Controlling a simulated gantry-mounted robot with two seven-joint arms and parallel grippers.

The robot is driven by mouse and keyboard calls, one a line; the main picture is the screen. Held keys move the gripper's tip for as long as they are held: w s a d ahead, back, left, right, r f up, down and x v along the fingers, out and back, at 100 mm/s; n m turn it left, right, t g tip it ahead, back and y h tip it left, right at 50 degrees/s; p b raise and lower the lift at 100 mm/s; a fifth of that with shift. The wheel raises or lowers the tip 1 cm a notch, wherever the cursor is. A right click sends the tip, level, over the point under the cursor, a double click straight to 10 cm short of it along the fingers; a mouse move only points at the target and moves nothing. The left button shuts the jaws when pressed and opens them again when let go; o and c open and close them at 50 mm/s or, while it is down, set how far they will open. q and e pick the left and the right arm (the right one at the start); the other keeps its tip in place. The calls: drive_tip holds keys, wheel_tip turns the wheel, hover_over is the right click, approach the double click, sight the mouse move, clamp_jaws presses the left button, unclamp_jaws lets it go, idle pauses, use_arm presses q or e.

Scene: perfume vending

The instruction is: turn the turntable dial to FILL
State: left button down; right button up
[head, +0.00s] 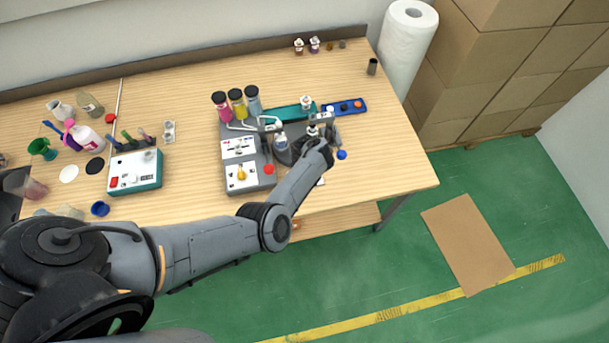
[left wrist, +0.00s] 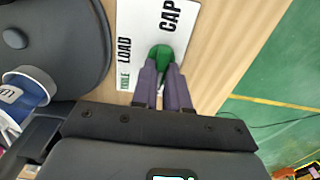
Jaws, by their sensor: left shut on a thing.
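The green turntable dial (left wrist: 160,54) stands on a white label plate (left wrist: 138,22) in the left wrist view. The plate reads LOAD and CAP; no FILL word shows, and part of the plate is hidden behind the fingers. My left gripper (left wrist: 160,68) is shut on the dial, with its purple fingers on both sides. In the head view my left gripper (head: 321,160) is over the table's front part, just right of the filling machine (head: 228,182), and it hides the dial. The dark round turntable (left wrist: 60,30) lies left of the dial. My right gripper is not in view.
A bottle with a blue and white label (left wrist: 28,88) is by the turntable. Pink, yellow and blue-grey bottles (head: 237,100) stand behind the machine. A blue rack (head: 343,107) and a small blue object (head: 341,155) lie to the right. The table's right front is bare.

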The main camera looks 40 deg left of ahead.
use_arm(q)
drive_tip(key=c, duration=1.1)
unclamp_jaws()
drive_tip(key=shift+c, duration=0.2)
drive_tip(key=shift+r, duration=0.1)
wheel_tip(320, 180, up, 11)
drive_tip(key=p, duration=0.3)
